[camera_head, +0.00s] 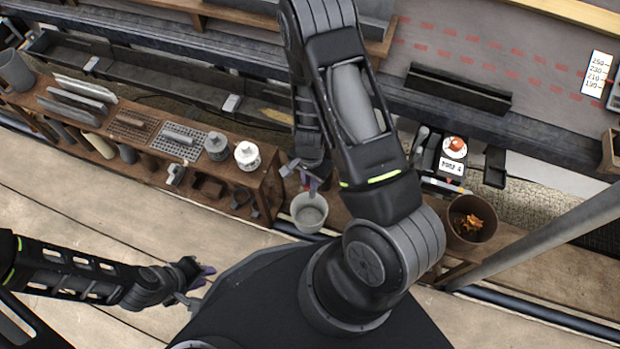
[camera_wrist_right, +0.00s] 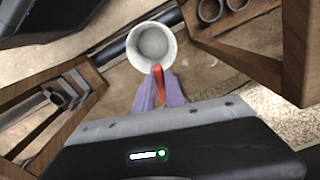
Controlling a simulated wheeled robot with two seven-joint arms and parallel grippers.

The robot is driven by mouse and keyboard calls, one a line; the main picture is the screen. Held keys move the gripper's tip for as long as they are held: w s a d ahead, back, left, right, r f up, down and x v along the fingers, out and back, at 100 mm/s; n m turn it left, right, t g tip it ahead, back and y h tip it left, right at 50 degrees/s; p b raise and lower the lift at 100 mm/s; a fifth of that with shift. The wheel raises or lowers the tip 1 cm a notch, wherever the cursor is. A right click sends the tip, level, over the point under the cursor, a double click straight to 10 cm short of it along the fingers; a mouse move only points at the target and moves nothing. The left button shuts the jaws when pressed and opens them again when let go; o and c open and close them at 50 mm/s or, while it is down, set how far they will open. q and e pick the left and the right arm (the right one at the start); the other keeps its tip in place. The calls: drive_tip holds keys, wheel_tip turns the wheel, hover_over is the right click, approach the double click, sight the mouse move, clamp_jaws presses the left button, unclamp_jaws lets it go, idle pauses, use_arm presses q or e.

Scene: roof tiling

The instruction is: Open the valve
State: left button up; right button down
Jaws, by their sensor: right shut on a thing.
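A small red lever-like piece (camera_wrist_right: 157,82), seemingly the valve's handle, shows between the purple fingers of my right gripper (camera_wrist_right: 158,92) in the right wrist view. The gripper is shut on it. In the head view my right gripper (camera_head: 308,180) is beside the wooden workbench, just above a pale bucket (camera_head: 310,212). The bucket also shows in the right wrist view (camera_wrist_right: 153,44), beyond the fingertips. The rest of the valve is hidden by the gripper. My left gripper (camera_head: 199,284) is low at the left, open and empty, away from the bench.
A wooden bench (camera_head: 262,180) at the left holds slates, trays and two canisters, one white (camera_head: 247,155). A brown pot (camera_head: 471,220) with orange scraps stands at the right. A grey diagonal pole (camera_head: 540,240) crosses the lower right. Plank floor is clear at the lower left.

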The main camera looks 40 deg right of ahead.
drive_tip(key=n, duration=0.3)
drive_tip(key=shift+s+d, duration=0.25)
drive_tip(key=shift+s, duration=0.15)
drive_tip(key=c, duration=1.4)
unclamp_jaws()
drive_tip(key=shift+r, duration=0.1)
wheel_tip(320, 180, up, 8)
drive_tip(key=p, duration=0.3)
drive_tip(key=shift+f+p, duration=0.2)
drive_tip(key=shift+p, duration=0.2)
